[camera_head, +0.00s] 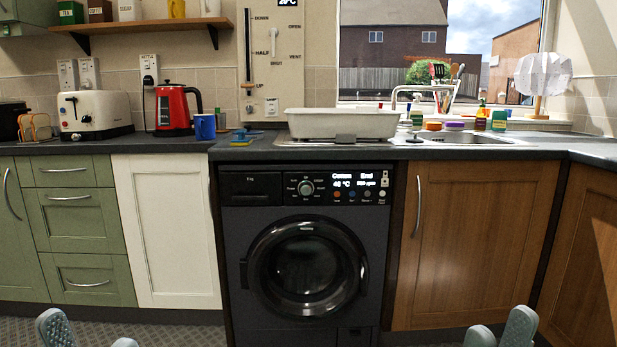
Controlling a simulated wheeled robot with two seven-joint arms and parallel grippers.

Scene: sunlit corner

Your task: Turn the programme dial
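The programme dial (305,188) is a small round grey knob with labels around it, on the upper front panel of a black washing machine (232,270). Right of it is a lit display (355,182) with small buttons below. The machine's round door (305,268) is shut. My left gripper (90,338) shows only its fingertips at the bottom left edge, spread apart and empty. My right gripper (500,332) shows its fingers at the bottom right, apart and empty. Both grippers are low in view and well away from the dial.
A dark worktop (250,152) runs above the machine, with a white basin (342,124), a red kettle (172,108) and a toaster (95,112). A white cupboard (165,230) and a wooden cupboard (470,240) flank the machine. Nothing stands in front of its panel.

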